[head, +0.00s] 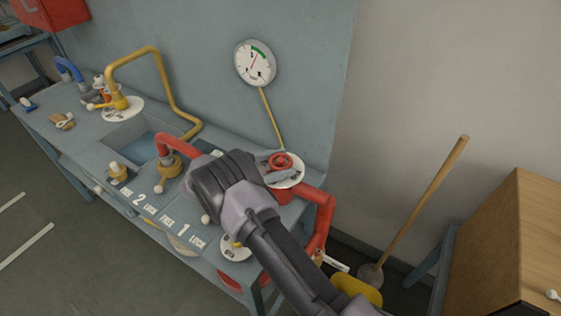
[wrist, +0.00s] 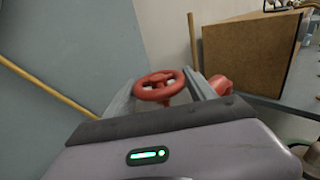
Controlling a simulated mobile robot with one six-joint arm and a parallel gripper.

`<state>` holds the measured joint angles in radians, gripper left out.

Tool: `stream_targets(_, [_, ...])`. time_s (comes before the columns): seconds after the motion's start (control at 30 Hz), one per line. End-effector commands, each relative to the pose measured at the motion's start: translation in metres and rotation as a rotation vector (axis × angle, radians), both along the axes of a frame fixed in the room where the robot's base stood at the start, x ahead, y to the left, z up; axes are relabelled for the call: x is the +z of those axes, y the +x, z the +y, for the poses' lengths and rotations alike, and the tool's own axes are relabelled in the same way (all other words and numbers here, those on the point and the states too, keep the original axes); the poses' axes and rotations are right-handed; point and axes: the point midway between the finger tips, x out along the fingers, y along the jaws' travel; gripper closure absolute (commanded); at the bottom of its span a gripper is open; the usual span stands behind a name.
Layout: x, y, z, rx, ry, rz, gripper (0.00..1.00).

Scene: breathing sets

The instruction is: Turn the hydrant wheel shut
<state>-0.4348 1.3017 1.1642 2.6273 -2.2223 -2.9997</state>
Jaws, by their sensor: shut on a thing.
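The red hydrant wheel (head: 281,161) is a small spoked ring above a white disc at the right end of the bench, over a red pipe. My gripper (head: 278,166) reaches it from the left, with grey fingers on either side of the rim. In the wrist view the wheel (wrist: 150,91) sits between the two grey fingers (wrist: 163,79), and the jaws are shut on it. The exact contact spots are hard to see. A white dial gauge (head: 255,63) with a green band stands behind, its red needle pointing up and slightly right.
The blue-grey bench (head: 75,150) carries a yellow pipe (head: 157,55), a red hose (head: 178,142) and a sink basin (head: 135,133). A thick red pipe (head: 322,215) runs down at the bench's right end. A wooden-handled plunger (head: 420,205) and a wooden box (head: 495,250) stand farther right.

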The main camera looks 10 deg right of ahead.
Motion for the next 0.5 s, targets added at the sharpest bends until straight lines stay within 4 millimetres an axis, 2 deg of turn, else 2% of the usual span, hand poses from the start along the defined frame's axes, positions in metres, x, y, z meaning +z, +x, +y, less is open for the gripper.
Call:
stream_targets(0.27, [0.0024, 0.0012, -0.0007, 0.001, -0.004, -0.002, 0.76])
stream_targets(0.3, [0.0024, 0.0012, -0.0007, 0.001, -0.004, -0.002, 0.28])
stream_targets(0.37, [0.0021, 0.001, -0.0006, 0.001, -0.003, -0.002, 0.16])
stream_targets(0.5, [0.0015, 0.0007, -0.0004, 0.001, -0.002, -0.001, 0.14])
